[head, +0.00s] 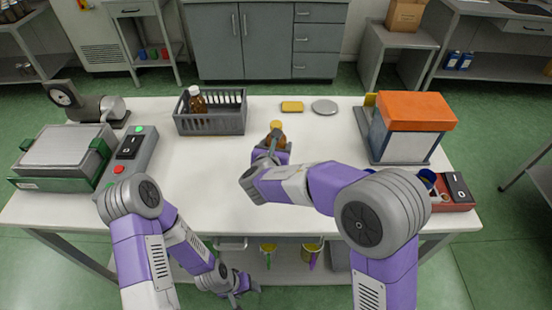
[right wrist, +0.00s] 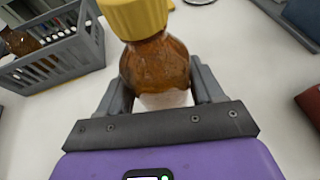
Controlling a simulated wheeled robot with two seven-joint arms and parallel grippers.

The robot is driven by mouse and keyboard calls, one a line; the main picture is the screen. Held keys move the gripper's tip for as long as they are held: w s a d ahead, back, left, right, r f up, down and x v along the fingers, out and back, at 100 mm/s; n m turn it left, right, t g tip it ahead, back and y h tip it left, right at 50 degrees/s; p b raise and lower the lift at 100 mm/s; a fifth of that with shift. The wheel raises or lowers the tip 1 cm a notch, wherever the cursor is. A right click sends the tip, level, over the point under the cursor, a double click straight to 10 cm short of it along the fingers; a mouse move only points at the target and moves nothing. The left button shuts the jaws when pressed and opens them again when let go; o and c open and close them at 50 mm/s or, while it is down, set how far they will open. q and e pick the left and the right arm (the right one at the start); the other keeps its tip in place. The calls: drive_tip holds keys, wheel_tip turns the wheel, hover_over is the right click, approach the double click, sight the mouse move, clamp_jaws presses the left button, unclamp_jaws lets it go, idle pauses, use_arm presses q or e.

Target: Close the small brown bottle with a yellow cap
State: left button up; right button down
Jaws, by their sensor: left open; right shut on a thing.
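A small brown bottle (head: 278,134) with a yellow cap (head: 276,125) is near the middle of the white table. In the right wrist view the brown bottle (right wrist: 157,68) stands between the two fingers of my right gripper (right wrist: 157,92), which is shut on its body. The yellow cap (right wrist: 136,16) sits on the bottle's mouth; I cannot tell how tightly. In the head view my right gripper (head: 270,150) partly hides the bottle, and I cannot see whether its base touches the table. My left gripper (head: 241,292) is open and empty, low in front of the table's front edge.
A grey crate (head: 211,123) holds a brown bottle with a white cap (head: 197,101). A scale-like machine (head: 90,157) is left, an orange-topped box (head: 405,125) right. The table's centre-left is clear.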

wheel_tip(320, 180, down, 5)
drive_tip(key=shift+r+b, duration=0.1)
drive_tip(key=shift+b, duration=0.75)
drive_tip(key=shift+c, duration=0.8)
unclamp_jaws()
drive_tip(key=shift+f, duration=0.2)
